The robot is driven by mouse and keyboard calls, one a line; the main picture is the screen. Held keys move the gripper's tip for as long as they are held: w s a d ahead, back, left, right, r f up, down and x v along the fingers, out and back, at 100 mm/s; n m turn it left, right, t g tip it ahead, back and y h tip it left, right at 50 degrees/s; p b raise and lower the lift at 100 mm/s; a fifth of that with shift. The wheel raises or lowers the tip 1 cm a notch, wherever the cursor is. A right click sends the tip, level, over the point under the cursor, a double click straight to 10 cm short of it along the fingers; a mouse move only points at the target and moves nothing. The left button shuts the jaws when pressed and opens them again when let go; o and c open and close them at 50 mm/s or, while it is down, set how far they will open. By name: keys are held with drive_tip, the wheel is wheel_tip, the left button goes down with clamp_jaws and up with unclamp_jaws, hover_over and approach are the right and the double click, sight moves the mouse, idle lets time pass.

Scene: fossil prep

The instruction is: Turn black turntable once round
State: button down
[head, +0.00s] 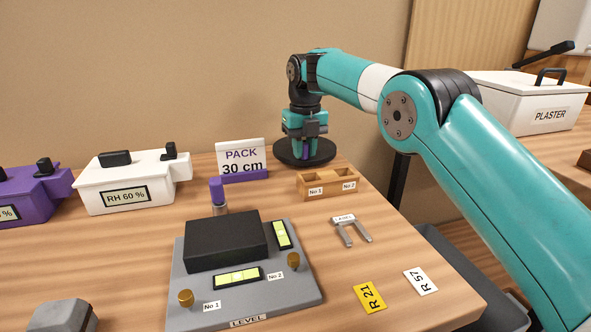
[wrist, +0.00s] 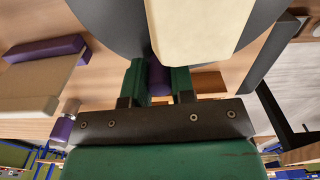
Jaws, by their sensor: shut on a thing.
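The black turntable (head: 324,153) is a round disc at the back of the table. In the wrist view its dark grey face (wrist: 112,22) fills the top. My gripper (head: 306,150) points straight down over the disc. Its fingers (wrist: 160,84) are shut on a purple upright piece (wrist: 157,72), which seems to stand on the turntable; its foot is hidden. A cream block (wrist: 200,28) covers part of the disc in the wrist view. I cannot make out that block in the head view. No mark showing the disc's angle is visible.
A PACK 30 cm sign (head: 241,160) stands left of the turntable. A wooden two-slot holder (head: 328,186) stands close in front. A grey LEVEL plate (head: 245,305) with a black block lies nearer. A white RH box (head: 130,185) is left; a PLASTER box (head: 520,105) is right.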

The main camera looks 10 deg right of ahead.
drive_tip(key=b, duration=0.2)
drive_tip(key=shift+d+b, duration=0.15)
drive_tip(key=shift+b, duration=0.15)
idle(0.3)
drive_tip(key=c, duration=1)
unclamp_jaws()
drive_tip(key=shift+o, duration=0.2)
wheel_tip(320, 180, up, 18)
drive_tip(key=p, duration=1.7)
drive_tip(key=shift+f+p, duration=0.25)
drive_tip(key=shift+p, duration=0.15)
